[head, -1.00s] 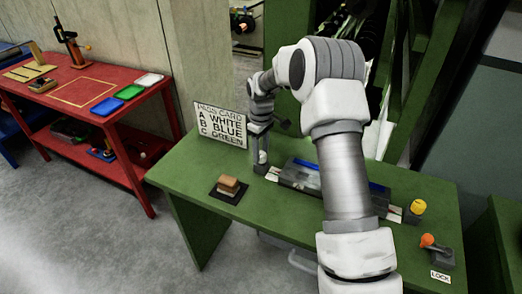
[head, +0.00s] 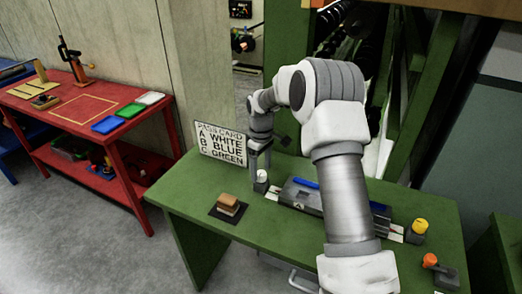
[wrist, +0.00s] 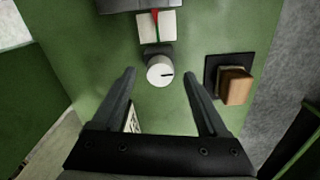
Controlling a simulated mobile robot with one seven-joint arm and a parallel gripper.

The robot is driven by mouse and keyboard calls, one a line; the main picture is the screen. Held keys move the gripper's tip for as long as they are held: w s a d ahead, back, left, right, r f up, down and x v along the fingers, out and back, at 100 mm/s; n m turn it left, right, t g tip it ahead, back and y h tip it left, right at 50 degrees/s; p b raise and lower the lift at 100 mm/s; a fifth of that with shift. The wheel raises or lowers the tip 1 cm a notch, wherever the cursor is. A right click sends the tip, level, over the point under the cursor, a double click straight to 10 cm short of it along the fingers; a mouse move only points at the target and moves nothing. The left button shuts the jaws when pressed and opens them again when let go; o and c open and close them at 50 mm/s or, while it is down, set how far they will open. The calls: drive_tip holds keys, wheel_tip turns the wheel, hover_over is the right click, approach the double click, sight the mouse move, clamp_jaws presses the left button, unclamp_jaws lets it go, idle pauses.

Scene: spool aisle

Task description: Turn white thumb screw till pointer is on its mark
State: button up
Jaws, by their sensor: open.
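The white thumb screw (wrist: 158,76) is a round white knob on a dark block. A short black line on its face points right in the wrist view. It also shows in the head view (head: 262,176), at the left end of the grey device. Beyond it is a white scale plate (wrist: 146,30) with a red pointer (wrist: 155,14) and a green mark (wrist: 158,34).
A brown block (wrist: 236,87) on a dark pad lies beside the screw. A pass card sign (head: 222,143) stands behind. A yellow knob (head: 420,225) and an orange knob (head: 430,260) are at the bench's right. A red table (head: 85,105) stands left.

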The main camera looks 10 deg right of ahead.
sight(261, 173)
wheel_tip(261, 173, up, 17)
drive_tip(key=shift+f+p, duration=0.15)
drive_tip(key=shift+p, duration=0.3)
drive_tip(key=s+r+m+t, duration=0.1)
drive_tip(key=s+r+m, duration=0.1)
drive_tip(key=s+r, duration=0.55)
drive_tip(key=s+r+m+t, duration=0.2)
drive_tip(key=s+r, duration=0.3)
drive_tip(key=s, duration=0.5)
drive_tip(key=s+f+m+t, duration=0.1)
drive_tip(key=s+f+m, duration=0.1)
drive_tip(key=s, duration=0.7)
drive_tip(key=s+f+m+t, duration=0.1)
drive_tip(key=s+f+m, duration=0.1)
drive_tip(key=s, duration=0.7)
drive_tip(key=shift+d+f+m+t, duration=0.15)
drive_tip(key=shift+d+m+t, duration=0.05)
drive_tip(key=shift+m+t, duration=0.1)
